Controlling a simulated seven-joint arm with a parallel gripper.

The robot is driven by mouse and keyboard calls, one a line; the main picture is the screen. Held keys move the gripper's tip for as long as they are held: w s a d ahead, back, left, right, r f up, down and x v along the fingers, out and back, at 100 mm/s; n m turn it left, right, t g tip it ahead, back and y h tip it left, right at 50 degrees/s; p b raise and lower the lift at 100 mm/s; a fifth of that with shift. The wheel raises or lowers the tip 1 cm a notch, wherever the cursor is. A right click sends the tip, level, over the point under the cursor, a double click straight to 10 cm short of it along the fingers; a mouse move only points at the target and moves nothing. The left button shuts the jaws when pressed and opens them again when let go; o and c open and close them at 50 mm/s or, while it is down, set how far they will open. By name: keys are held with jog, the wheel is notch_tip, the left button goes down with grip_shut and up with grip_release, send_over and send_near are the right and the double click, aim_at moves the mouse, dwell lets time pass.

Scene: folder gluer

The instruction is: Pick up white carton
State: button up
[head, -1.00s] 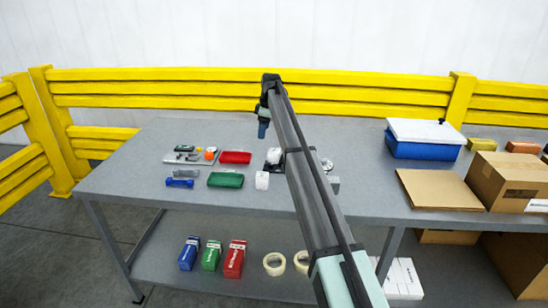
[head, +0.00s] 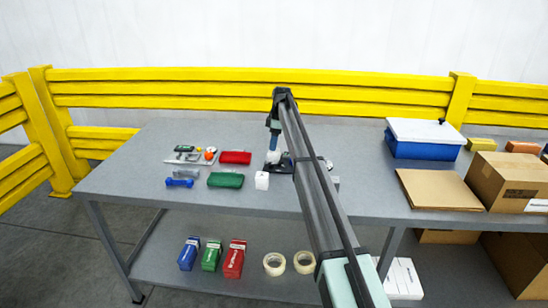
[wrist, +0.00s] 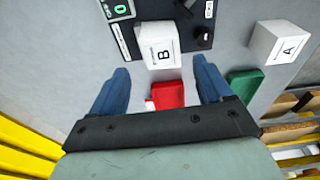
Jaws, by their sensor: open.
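Two white cartons are in view. Carton B (wrist: 160,46), marked "B", lies ahead of my fingertips in the wrist view; in the head view, it (head: 285,157) is partly hidden by my gripper. Carton A (wrist: 279,42), marked "A", stands to the right in the wrist view and at the front of the group in the head view (head: 262,181). My gripper (wrist: 160,68) is open and empty, with its two blue fingers apart and carton B lined up with the gap. In the head view, my gripper (head: 273,148) points down over the table by carton B.
A red tray (head: 235,158) and a green tray (head: 225,180) sit left of the cartons. A black device with a display (wrist: 120,8) is close to carton B. A blue bin with a white lid (head: 425,145) stands right.

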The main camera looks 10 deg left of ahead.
aim_at(274, 156)
jog(key=shift+s+f, duration=0.2)
jog(key=shift+f, duration=2.45)
jog(key=c, duration=1.1)
jog(key=shift+r, duration=0.2)
